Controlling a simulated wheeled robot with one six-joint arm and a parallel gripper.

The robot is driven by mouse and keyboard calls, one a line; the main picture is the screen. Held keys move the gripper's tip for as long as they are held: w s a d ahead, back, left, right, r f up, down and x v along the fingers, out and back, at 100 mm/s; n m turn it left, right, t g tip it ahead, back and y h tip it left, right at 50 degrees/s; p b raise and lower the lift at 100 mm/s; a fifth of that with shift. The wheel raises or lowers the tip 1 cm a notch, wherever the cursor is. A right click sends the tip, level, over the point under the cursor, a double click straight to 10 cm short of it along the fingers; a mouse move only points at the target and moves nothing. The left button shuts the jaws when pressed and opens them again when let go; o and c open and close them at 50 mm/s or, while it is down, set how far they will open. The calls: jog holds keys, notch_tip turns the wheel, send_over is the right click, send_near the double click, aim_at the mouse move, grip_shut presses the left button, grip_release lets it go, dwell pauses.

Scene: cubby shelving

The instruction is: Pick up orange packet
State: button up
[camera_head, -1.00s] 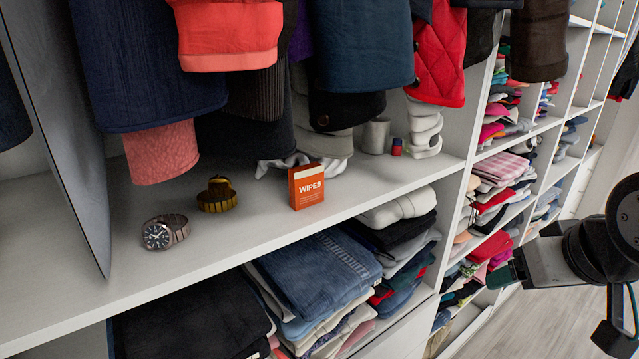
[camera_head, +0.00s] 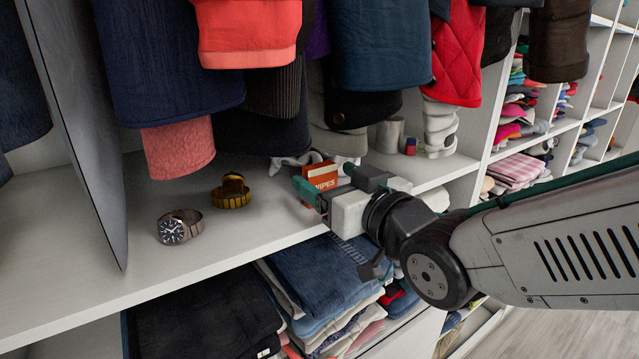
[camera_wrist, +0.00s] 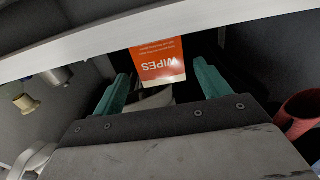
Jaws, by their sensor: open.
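The orange packet (camera_head: 322,176), labelled WIPES, stands upright on the white shelf (camera_head: 120,265) below the hanging clothes. My gripper (camera_head: 319,181) has reached it from the front right, and its green fingers partly cover the packet in the head view. In the wrist view the packet (camera_wrist: 160,62) appears upside down, between the two green fingers of my open gripper (camera_wrist: 161,74). Gaps show on both sides of it, so the fingers do not appear to grip it. The packet's lower part is hidden in the head view.
A gold-brown bracelet-like item (camera_head: 231,192) and a metal watch (camera_head: 179,227) lie left of the packet. A grey cup (camera_head: 389,134) and a small red-blue item (camera_head: 410,146) stand behind right. Clothes (camera_head: 380,45) hang low overhead. Folded jeans (camera_head: 320,270) lie below the shelf edge.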

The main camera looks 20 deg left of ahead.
aim_at(314, 170)
jog(key=x, duration=0.4)
jog(key=shift+w+a+f, duration=0.1)
jog(key=shift+a, duration=0.25)
jog(key=c, duration=1)
jog(key=shift+c, duration=0.2)
